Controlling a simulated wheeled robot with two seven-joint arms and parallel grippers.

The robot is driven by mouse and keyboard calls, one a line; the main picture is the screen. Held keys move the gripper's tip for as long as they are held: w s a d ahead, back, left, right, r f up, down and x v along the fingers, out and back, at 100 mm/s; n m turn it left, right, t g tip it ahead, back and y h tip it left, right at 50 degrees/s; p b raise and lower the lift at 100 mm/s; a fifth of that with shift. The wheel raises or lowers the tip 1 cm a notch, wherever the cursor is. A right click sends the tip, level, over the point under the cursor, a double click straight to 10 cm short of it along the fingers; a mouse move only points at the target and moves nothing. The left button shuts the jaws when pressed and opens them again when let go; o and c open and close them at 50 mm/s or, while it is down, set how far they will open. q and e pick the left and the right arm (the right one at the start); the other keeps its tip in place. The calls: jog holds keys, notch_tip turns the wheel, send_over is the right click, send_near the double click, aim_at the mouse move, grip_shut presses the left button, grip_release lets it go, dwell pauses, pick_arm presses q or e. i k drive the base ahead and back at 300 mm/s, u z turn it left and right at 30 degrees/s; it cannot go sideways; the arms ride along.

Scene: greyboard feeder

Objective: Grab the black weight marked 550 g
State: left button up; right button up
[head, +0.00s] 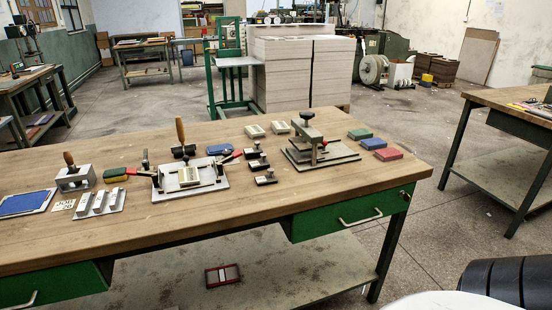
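Several small black blocks with pale labels and knobs stand in a row near the middle of the wooden table. The back block (253,152), the middle block (259,163) and the front block (265,178) run toward the table's front. They look like weights, but their markings are too small to read, so I cannot tell which is 550 g. Neither of my grippers is in view.
Left of the blocks is a clamping fixture (190,178) with red handles. Right is a press (312,148) on a metal plate. Green (360,134), blue (374,143) and red (388,154) blocks lie beyond it. The wooden tabletop (215,225) is clear in front.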

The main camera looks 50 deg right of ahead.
aim_at(254, 153)
jog(key=z, duration=1.65)
jog(key=i, duration=0.1)
jog(key=u, duration=0.8)
